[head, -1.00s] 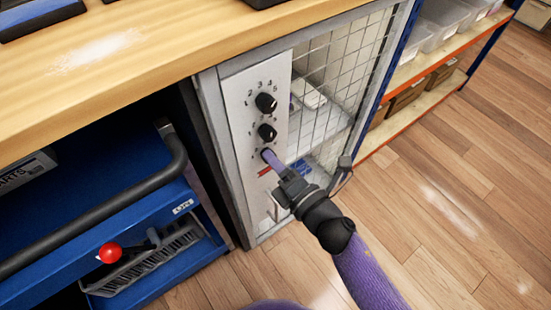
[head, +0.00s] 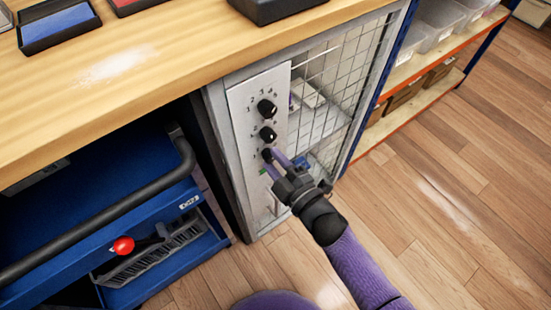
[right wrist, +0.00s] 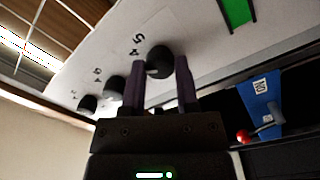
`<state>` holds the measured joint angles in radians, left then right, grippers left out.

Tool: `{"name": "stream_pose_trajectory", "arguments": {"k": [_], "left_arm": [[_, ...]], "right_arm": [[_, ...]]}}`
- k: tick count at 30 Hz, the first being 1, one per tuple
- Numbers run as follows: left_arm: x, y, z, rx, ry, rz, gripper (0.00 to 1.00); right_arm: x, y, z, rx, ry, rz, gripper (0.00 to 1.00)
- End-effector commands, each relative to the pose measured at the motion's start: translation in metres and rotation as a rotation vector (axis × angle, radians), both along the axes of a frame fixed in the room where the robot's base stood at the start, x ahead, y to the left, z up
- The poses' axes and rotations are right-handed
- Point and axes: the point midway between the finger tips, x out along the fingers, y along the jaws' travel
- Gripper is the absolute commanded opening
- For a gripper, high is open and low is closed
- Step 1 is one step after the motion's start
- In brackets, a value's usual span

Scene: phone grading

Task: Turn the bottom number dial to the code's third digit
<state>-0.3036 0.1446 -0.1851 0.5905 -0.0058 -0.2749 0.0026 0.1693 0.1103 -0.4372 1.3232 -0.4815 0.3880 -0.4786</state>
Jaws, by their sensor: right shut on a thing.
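A pale panel (head: 242,104) on the wire-mesh cabinet carries three black dials in a column. The top dial (head: 267,109) and middle dial (head: 268,134) are untouched. My right gripper (head: 271,160) is shut on the bottom dial (head: 266,154), its purple fingers on either side of it. In the right wrist view, the bottom dial (right wrist: 159,61) sits between the fingers (right wrist: 161,80). Digits 4 and 5 are readable beside it, others are hidden. A small strip (head: 262,171) below the dials is green; it also shows in the right wrist view (right wrist: 237,11). My left gripper is not in view.
The wooden worktop (head: 150,85) lies above, with trays on it. A blue cart (head: 150,222) with a red ball knob (head: 123,245) stands left of the cabinet. A shelf with bins (head: 440,28) is at the right. The wooden floor (head: 430,190) is clear.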

Motion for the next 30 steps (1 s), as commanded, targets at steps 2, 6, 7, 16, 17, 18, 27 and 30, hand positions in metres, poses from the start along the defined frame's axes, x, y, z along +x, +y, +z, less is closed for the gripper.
{"name": "stream_pose_trajectory", "arguments": {"k": [2,6,7,16,17,18,27,30], "left_arm": [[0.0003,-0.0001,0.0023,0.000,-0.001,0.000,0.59],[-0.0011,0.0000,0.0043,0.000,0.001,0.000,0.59],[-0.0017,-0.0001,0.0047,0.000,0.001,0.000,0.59],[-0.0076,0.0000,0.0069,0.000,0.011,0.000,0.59],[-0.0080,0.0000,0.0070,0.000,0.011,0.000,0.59],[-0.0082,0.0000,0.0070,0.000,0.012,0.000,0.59],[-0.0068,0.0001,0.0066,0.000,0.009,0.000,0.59],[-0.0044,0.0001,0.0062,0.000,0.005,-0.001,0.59]], "right_arm": [[-0.0001,-0.0001,0.0007,0.028,0.022,0.000,0.00],[-0.0001,-0.0002,-0.0001,0.071,0.054,-0.001,0.00],[-0.0001,-0.0002,-0.0002,0.077,0.059,0.000,0.00],[-0.0001,-0.0002,-0.0006,0.110,0.083,-0.001,0.00],[-0.0001,-0.0001,-0.0007,0.111,0.084,-0.001,0.00],[-0.0001,-0.0001,-0.0007,0.111,0.084,-0.001,0.00],[-0.0002,-0.0001,-0.0008,0.110,0.083,-0.001,0.45],[-0.0001,-0.0001,-0.0007,0.110,0.083,-0.001,0.66]]}}
